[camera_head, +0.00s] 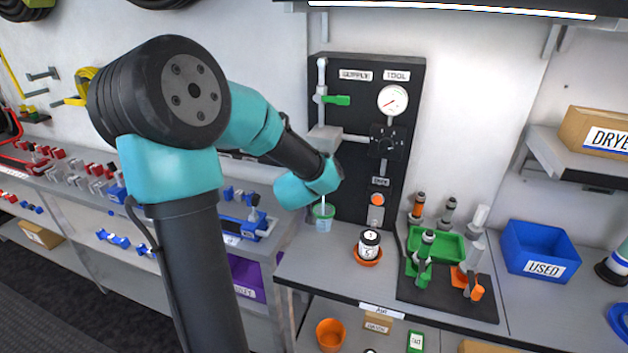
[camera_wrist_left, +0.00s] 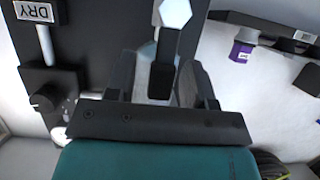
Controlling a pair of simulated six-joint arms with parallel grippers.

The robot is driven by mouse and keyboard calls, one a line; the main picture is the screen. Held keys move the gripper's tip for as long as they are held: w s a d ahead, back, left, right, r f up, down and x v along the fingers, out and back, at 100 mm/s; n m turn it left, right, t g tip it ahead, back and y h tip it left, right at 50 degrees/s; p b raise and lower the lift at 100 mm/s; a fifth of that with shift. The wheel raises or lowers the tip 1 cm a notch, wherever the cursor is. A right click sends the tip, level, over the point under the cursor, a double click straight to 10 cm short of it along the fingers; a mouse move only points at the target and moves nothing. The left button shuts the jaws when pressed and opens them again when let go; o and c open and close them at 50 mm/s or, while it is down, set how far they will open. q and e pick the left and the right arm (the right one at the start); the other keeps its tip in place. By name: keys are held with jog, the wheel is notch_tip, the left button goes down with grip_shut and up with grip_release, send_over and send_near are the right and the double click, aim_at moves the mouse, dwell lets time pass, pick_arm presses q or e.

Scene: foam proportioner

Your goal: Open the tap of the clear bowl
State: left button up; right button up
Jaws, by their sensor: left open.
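In the head view a pale block (camera_head: 323,138) sits on the pipe of the black panel; what hangs right below it is hidden by my left wrist. A small clear vessel with a green rim (camera_head: 323,221) shows under the wrist; I cannot tell whether it is the clear bowl. My left gripper (camera_wrist_left: 157,82) is open in the left wrist view, its fingers either side of a dark-ended piece below a white hexagonal part (camera_wrist_left: 175,13). I cannot tell whether this is the tap, or whether the fingers touch it. My right gripper is not in view.
The black panel (camera_head: 407,75) carries a green handle (camera_head: 337,100), a gauge (camera_head: 392,99) and a black knob unit (camera_head: 388,140). A black-and-white jar (camera_head: 369,243) in an orange dish, a green tray (camera_head: 436,245) and a blue bin (camera_head: 540,251) stand on the bench.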

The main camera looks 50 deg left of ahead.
pick_arm(q)
jog(key=v, duration=1.7)
jog(key=shift+d+r, duration=0.15)
